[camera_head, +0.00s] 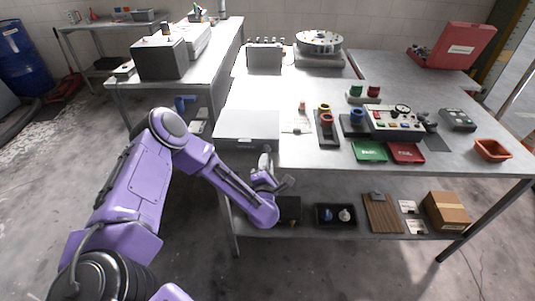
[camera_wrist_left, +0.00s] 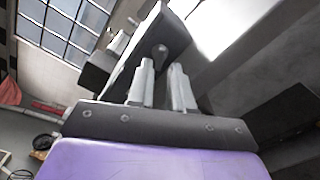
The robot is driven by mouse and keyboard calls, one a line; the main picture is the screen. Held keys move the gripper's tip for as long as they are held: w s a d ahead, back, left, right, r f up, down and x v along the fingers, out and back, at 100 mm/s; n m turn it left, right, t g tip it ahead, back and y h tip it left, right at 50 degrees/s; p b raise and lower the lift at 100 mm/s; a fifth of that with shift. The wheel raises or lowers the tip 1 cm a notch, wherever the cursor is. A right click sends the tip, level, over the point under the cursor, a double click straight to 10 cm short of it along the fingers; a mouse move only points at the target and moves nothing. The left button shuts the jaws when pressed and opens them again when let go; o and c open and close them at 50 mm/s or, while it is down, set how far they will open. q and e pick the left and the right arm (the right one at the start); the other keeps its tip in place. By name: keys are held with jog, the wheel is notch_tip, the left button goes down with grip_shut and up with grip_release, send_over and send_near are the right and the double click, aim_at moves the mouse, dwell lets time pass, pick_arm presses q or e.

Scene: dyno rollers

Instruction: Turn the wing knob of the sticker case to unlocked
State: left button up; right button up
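A case with a pale flat lid (camera_head: 247,124) sits at the front left edge of the table; I take it to be the sticker case. In the left wrist view a dark grey box face (camera_wrist_left: 136,72) carries a small rounded knob (camera_wrist_left: 160,50). Its wing shape and setting cannot be read. My left gripper (camera_head: 275,170) is just below and in front of the table edge, near the case. Its two fingers stand apart with nothing between them; in the wrist view the fingertips (camera_wrist_left: 164,66) point toward the knob, apparently short of it. My right gripper is out of view.
Right of the case stand ringed cups (camera_head: 325,118), a control panel (camera_head: 395,122), a green tray (camera_head: 369,151) and a red tray (camera_head: 405,152). A lower shelf holds a black bin (camera_head: 335,225) and a cardboard box (camera_head: 447,211). The table edge is close to my left gripper.

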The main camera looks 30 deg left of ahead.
aim_at(266, 150)
pick_arm(q)
jog(key=shift+x, duration=1.7)
grip_shut()
jog(key=shift+w+d+m, duration=0.1)
jog(key=shift+m, duration=1.1)
jog(key=m, duration=0.3)
jog(key=shift+f, duration=0.1)
grip_release()
